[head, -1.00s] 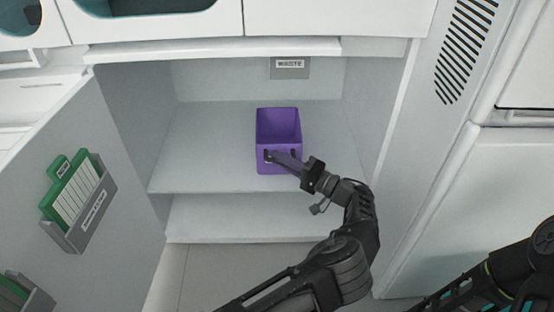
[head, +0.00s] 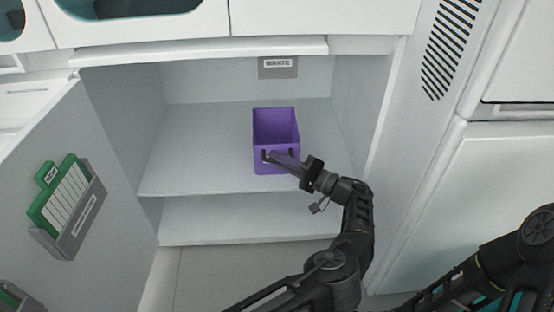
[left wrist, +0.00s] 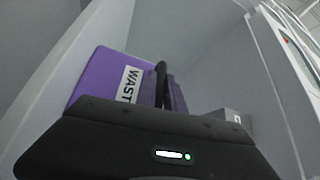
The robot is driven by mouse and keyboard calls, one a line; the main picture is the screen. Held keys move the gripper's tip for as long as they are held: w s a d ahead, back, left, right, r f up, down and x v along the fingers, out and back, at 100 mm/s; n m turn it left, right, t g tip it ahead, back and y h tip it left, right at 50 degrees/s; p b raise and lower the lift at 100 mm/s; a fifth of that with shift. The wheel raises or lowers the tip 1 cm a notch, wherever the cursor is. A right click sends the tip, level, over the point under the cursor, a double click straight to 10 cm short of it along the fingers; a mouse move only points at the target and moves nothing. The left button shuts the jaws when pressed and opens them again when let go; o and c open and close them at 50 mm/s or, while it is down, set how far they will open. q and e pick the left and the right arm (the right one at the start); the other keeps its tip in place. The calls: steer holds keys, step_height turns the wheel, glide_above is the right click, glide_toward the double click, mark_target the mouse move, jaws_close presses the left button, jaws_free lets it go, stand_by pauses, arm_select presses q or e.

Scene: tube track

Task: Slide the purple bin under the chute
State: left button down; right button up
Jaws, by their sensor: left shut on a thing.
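The purple bin (head: 275,167) stands upright on the upper shelf of an open cabinet, near the shelf's front edge. My left gripper (head: 272,156) is shut on the bin's front wall by its handle slots; the fingertips are partly hidden. In the left wrist view the bin (left wrist: 98,72) shows a white label, partly covered by the gripper (left wrist: 165,90). The chute (head: 278,67), a grey box with a white "WASTE" label, is at the top of the back wall, behind the bin and slightly to its right. My right gripper is out of view.
The shelf (head: 190,160) is clear left of the bin and behind it, with less room on the right. The cabinet's side walls and the open door (head: 105,150) at left, with a green-and-grey holder (head: 65,205), bound the space. A lower shelf (head: 240,220) is empty.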

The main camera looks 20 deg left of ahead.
arm_select(q)
steer(key=shift+d, duration=0.25)
steer(key=c, duration=1.4)
jaws_free()
steer(key=shift+o, duration=0.2)
